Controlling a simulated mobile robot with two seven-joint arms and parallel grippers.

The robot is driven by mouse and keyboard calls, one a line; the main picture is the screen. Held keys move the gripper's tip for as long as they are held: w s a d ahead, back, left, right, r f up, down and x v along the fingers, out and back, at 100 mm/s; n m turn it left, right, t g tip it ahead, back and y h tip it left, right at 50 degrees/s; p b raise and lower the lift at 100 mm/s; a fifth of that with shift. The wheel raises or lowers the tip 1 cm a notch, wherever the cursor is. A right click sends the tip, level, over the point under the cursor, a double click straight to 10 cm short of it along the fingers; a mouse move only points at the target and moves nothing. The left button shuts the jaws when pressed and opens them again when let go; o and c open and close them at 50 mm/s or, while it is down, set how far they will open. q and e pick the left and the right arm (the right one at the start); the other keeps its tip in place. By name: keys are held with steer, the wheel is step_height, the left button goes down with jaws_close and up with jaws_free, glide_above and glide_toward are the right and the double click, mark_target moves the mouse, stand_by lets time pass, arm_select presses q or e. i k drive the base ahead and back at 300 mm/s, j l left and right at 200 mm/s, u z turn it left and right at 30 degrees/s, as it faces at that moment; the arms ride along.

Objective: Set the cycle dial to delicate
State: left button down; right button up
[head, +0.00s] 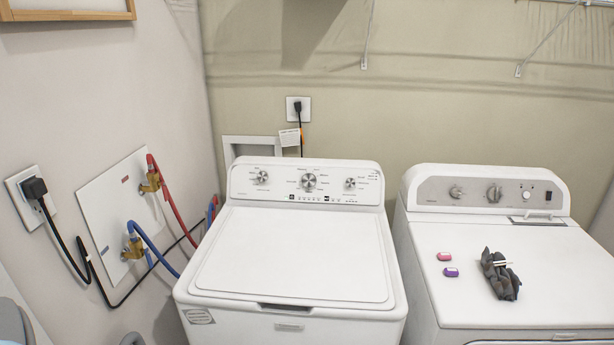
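The white washer (291,258) stands in the middle with its lid shut. Its rear control panel (335,195) carries a large round silver dial (308,181) in the middle, ringed by small printed labels. Neither of my grippers shows in the head view, and nothing touches the dials.
A white dryer (470,250) stands at right, with a pink item (444,257), a purple item (451,272) and a crumpled dark grey cloth (500,275) on top. Red (172,195) and blue (155,245) hoses run at left. The washer lid is clear.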

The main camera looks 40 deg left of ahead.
mark_target(308, 180)
steer(key=u, duration=1.15)
